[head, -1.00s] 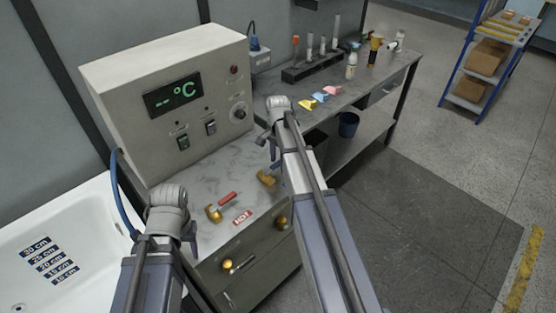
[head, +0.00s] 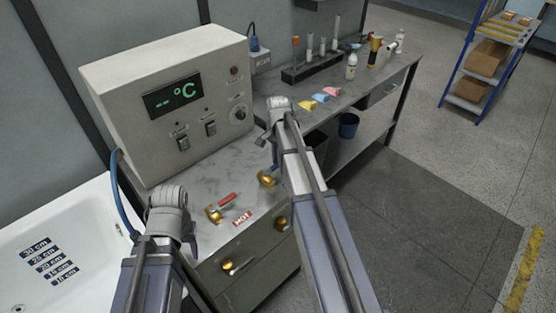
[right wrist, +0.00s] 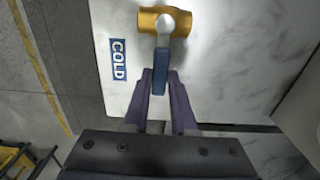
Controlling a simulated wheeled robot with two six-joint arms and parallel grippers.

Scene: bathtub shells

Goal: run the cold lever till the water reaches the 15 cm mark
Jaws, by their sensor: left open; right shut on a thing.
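The cold lever (right wrist: 160,72) is a blue handle on a brass valve (right wrist: 165,21), beside a blue COLD label (right wrist: 119,59) on the marble top. My right gripper (right wrist: 160,78) is shut on the blue handle. In the head view my right gripper (head: 272,148) is at that brass valve (head: 267,179), and the arm hides most of the handle. My left gripper (head: 190,240) is open and empty, near the tub's right side. The white tub (head: 95,215) carries depth labels from 30 to 10 cm, including the 15 cm mark (head: 61,271). I cannot make out any water.
A red hot lever (head: 228,199) on a brass valve stands left of the cold one, by a HOT label (head: 242,219). The grey control box (head: 215,75) shows dashes and °C. A blue hose (head: 120,200) hangs at the tub. A bench (head: 340,90) stands behind.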

